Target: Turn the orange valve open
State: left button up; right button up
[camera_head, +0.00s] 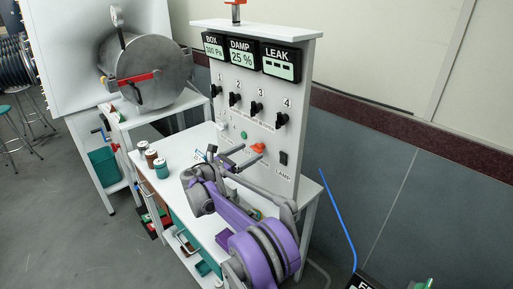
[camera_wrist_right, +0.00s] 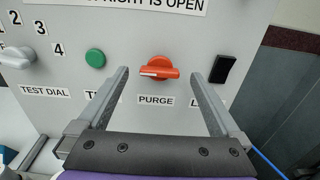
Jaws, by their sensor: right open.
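The orange valve (camera_wrist_right: 158,69) is a small handle on the white panel (camera_wrist_right: 135,28), above the label PURGE. Its handle lies roughly level, with a white mark on its left part. It also shows in the head view (camera_head: 258,147), low on the panel. My right gripper (camera_head: 243,155) is open in front of the panel. In the right wrist view its two fingers point at the panel, one to each side of the valve, with nothing between them held. I cannot tell whether the fingertips reach the handle's depth. My left gripper is not in view.
A green button (camera_wrist_right: 95,58) sits left of the valve and a black lamp switch (camera_wrist_right: 221,69) right of it. Several black knobs (camera_head: 257,107) are higher up. Small jars (camera_head: 161,168) stand on the bench's left side. A steel drum (camera_head: 150,75) stands behind.

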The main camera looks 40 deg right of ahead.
aim_at(254, 149)
jog(key=shift+w+d, duration=0.2)
jog(key=shift+d, duration=2.1)
jog(key=shift+c, duration=0.2)
jog(key=c, duration=1.3)
jog(key=shift+c, duration=0.2)
